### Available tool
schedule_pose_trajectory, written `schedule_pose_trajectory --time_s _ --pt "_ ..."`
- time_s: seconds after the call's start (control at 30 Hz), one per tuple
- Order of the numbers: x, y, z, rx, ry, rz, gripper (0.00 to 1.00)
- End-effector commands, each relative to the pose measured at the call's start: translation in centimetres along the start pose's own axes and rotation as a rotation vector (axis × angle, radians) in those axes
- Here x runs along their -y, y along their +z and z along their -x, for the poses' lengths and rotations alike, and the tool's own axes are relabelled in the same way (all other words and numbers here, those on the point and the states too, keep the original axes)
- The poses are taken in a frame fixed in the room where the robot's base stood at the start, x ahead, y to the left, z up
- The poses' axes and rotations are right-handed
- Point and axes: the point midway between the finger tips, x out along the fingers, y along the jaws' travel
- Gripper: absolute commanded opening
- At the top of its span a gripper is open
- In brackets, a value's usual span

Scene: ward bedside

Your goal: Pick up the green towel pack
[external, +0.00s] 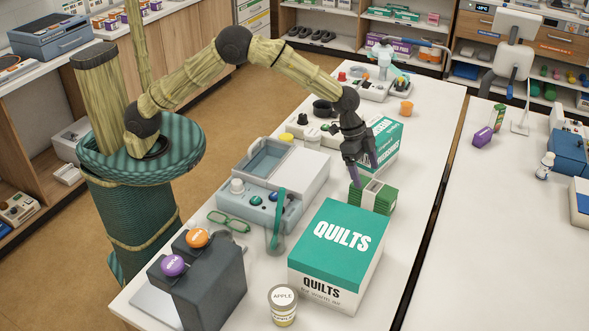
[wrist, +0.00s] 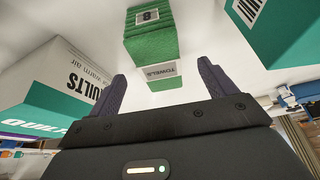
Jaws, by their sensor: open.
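The green towel pack (external: 373,196) is a small green block with a pale band, lying on the white table behind the quilts box. In the wrist view the towel pack (wrist: 150,44) lies ahead of my fingers and roughly between their lines, with a label reading "TOWELS" on its near end. My gripper (external: 366,174) is above the pack's far left side, fingers pointing down. In the wrist view my gripper (wrist: 162,82) has its two dark fingers spread, with nothing between them. Whether a fingertip touches the pack is unclear.
A large green-and-white quilts box (external: 336,250) stands in front of the pack, and another green-and-white box (external: 384,145) stands close behind it. A grey device with a tray (external: 270,175) is to the left. Bare table lies right of the pack.

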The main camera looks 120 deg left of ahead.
Motion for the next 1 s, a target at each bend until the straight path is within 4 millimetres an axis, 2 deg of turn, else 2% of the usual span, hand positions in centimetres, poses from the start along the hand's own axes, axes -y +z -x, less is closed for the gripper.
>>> schedule_pose_trajectory --time_s 0.1,0.2,0.67,1.0 --pt "0.0 0.0 -2.0 0.003 0.001 0.001 0.84" --pt "0.0 0.0 -3.1 0.001 0.000 0.001 0.84" --pt "-0.1 -0.1 -3.9 0.002 0.001 0.000 0.84" --pt "-0.3 -0.5 -7.9 0.002 0.001 0.001 0.84"
